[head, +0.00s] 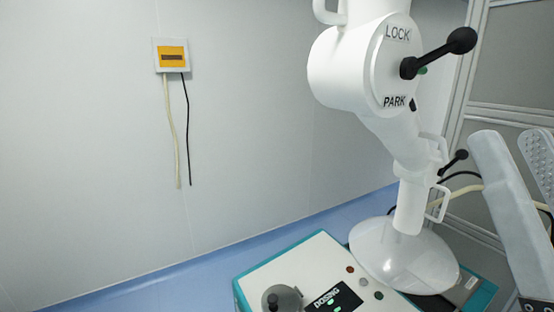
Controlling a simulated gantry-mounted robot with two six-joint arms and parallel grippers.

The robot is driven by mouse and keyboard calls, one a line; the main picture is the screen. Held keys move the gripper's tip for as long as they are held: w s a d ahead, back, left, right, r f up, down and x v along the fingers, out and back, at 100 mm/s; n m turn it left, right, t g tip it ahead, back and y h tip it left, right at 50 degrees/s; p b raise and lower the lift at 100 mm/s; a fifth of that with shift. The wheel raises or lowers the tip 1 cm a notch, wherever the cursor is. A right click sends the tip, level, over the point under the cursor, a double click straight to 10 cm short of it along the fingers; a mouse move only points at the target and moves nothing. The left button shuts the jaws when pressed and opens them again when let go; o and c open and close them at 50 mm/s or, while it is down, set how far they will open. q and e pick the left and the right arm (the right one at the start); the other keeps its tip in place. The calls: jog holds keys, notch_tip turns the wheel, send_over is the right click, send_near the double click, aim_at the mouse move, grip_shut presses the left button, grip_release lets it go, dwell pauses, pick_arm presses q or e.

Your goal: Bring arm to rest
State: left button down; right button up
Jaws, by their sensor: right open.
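A white jointed arm (345,70) hangs from the top of the head view. Its round hub face is marked LOCK at the top and PARK at the bottom. A black lever (435,52) with a ball knob sticks out from the hub to the upper right. A small green spot shows beside the lever's base. The arm's lower link (410,205) runs down to a broad, pale dish (400,258) over the machine. My right gripper (514,145) is at the right edge, open, its two grey fingers apart, with nothing seen between them. My left gripper is out of view.
A machine top (300,262) with teal edges, a DOSING panel (333,300) and a grey knob (284,298) stands below. A second black lever (455,162) and cables are behind the arm. A wall box (172,56) with hanging cables is at left. Grey panels stand at right.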

notch_tip(320, 180, up, 32)
jog(key=p, duration=2.9)
jog(key=shift+r, duration=0.15)
jog(key=shift+w+d, duration=0.1)
